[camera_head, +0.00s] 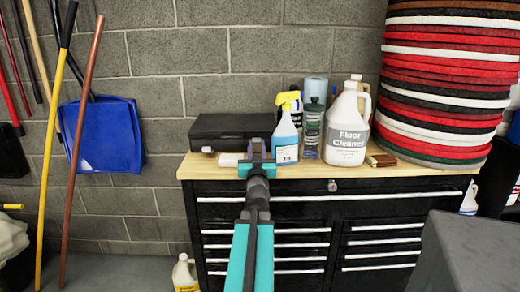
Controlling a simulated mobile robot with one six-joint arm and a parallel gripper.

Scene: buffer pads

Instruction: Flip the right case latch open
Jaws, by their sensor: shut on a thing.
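A closed black case (222,126) lies on the wooden top of the tool cabinet, against the block wall. Its left latch (207,150) shows as a small pale piece on the front face. My gripper (257,150) is at the right part of the case's front and is shut on the right case latch. The gripper's fingers and teal body hide that latch, so its exact position cannot be seen.
A spray bottle (286,128) stands close to the gripper's right, with a floor cleaner jug (347,130) and a brush (381,160) beyond. A white item (229,159) lies before the case. Buffer pads (440,85) are stacked at right. The cabinet (330,184) bounds the space below.

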